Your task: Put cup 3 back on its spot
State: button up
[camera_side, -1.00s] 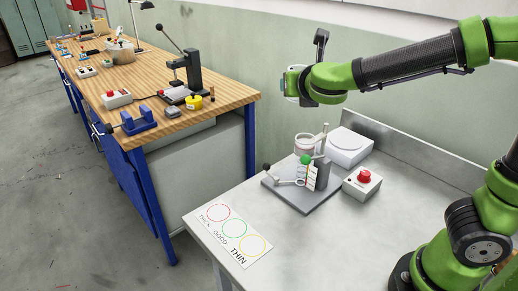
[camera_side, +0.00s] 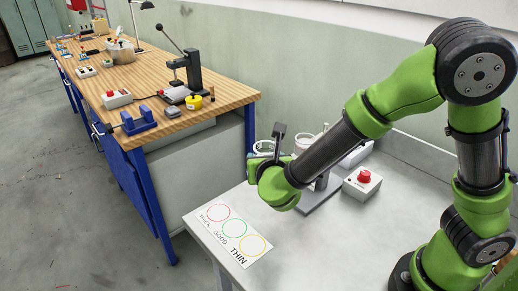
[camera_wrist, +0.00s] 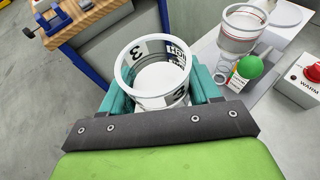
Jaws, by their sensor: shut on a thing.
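Cup 3 (camera_wrist: 152,75), a white open-topped cup with a black "3" and a coded label, is held upright between the teal fingers of my gripper (camera_wrist: 160,92). It looks white inside. In the side view my gripper (camera_side: 264,158) is above the steel table, left of the gantry; the cup's rim (camera_side: 264,146) shows just behind it, the rest largely hidden. Which spot belongs to cup 3 cannot be told. A white card (camera_side: 232,236) with red, green and yellow circles marked THICK, GOOD and THIN lies at the table's front left.
The gantry with a green knob (camera_wrist: 249,67) and another cup (camera_wrist: 242,32) stand close to the right of cup 3 in the wrist view. A wooden bench (camera_side: 150,95) is behind left.

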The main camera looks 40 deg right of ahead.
aim_at(265, 210)
notch_tip(265, 210, down, 14)
jog(key=shift+r, duration=0.2)
jog(key=shift+f, duration=0.15)
jog(key=o, duration=1)
jog(key=shift+o, duration=0.2)
